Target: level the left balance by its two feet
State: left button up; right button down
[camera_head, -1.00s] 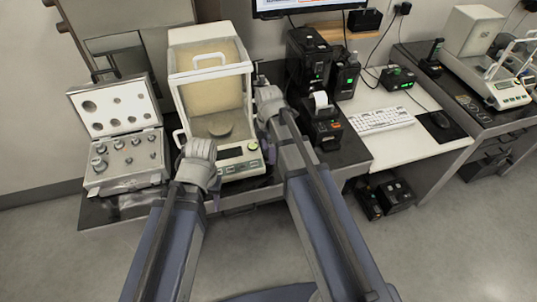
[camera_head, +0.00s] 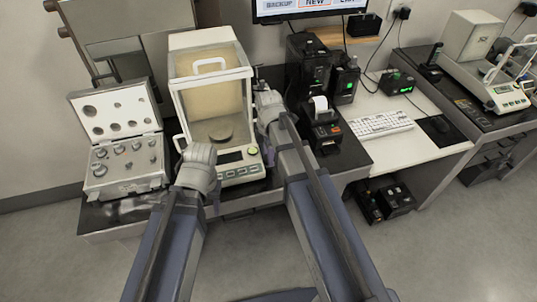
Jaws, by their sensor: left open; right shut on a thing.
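The left balance (camera_head: 230,172) stands on the dark left table, with a glass draft shield (camera_head: 208,66), a round pan, a small display and a green round spot at its front right. Its two feet are hidden, low at the front corners. My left gripper (camera_head: 199,160) is at the front left corner, its fingers mostly hidden behind its wrist; it is open. My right gripper (camera_head: 268,150) is at the right side near the front right corner, its fingertips largely hidden by my arm. It is shut, seemingly on the foot there; the contact is not visible.
An open weight case (camera_head: 120,185) stands close left of the balance. A label printer (camera_head: 325,138) and black boxes (camera_head: 308,65) stand close on the right. Further right are a keyboard (camera_head: 381,124) and another balance (camera_head: 507,98).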

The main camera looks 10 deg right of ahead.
jog(key=shift+m, duration=1.4)
jog(key=shift+c, duration=2.2)
grip_release()
jog(key=shift+r, duration=0.1)
notch_tip(320, 180, up, 8)
jog(key=p, duration=0.8)
jog(key=shift+f, duration=0.2)
